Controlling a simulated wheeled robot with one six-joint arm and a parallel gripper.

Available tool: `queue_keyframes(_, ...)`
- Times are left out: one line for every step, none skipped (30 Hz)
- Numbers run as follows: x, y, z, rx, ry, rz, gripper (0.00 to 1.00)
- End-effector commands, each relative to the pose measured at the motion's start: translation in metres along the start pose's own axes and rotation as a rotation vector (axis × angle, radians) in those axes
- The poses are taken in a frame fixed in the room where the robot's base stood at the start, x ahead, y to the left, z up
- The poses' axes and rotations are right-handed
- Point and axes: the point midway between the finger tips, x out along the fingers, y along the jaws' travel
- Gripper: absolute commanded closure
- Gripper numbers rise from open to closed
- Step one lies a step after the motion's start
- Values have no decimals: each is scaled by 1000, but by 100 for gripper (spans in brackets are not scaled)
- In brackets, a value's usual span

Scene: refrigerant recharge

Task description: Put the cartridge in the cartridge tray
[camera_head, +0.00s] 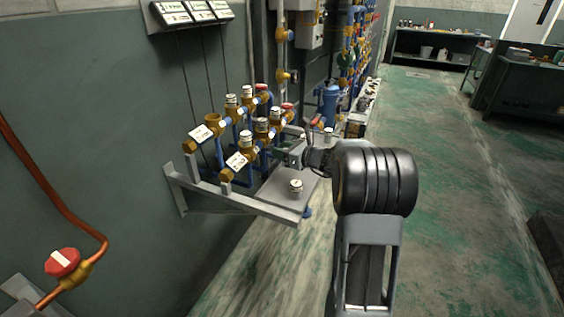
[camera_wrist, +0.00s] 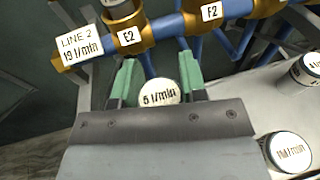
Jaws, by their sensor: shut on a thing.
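In the head view my gripper (camera_head: 283,153) is beside the valve rack, over the back of a pale grey plate, which looks like the cartridge tray (camera_head: 272,202). One white-capped cartridge (camera_head: 296,187) stands near the tray's front. The wrist view shows two cartridges at right, one nearer (camera_wrist: 288,152).
Blue pipes with brass fittings (camera_head: 213,122) and white-capped cartridges stand left of my gripper. A label reads "LINE 2 19 l/min" (camera_wrist: 82,48). A steel bracket (camera_head: 230,198) runs along the rack's front. A blue tank (camera_head: 328,103) stands behind. Floor at right is open.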

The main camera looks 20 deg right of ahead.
Motion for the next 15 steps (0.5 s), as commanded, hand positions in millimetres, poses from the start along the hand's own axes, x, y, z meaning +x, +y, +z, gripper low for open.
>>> queue_keyframes(2, -2, -3, 0, 0, 0, 87)
queue_keyframes(3, -2, -3, 0, 0, 0, 87)
queue_keyframes(3, -3, -4, 0, -1, 0, 87)
queue_keyframes(4, -3, -4, 0, -1, 0, 87)
queue_keyframes(4, -4, -5, 0, -1, 0, 87)
queue_keyframes(5, -4, -6, 0, -1, 0, 87)
queue_keyframes(6, -5, -8, 1, -1, 0, 87)
queue_keyframes(7, -6, -10, 1, 0, 0, 87)
queue_keyframes(10, -8, -13, 2, 0, 0, 87)
queue_keyframes(10, -7, -17, 3, 0, 0, 87)
queue_keyframes(10, -7, -21, 3, 0, 0, 87)
queue_keyframes(11, -7, -27, 3, 1, 0, 87)
queue_keyframes(12, -7, -31, 4, 1, 0, 87)
queue_keyframes(12, -7, -35, 3, 1, 0, 87)
queue_keyframes(13, -7, -38, 2, 1, 0, 87)
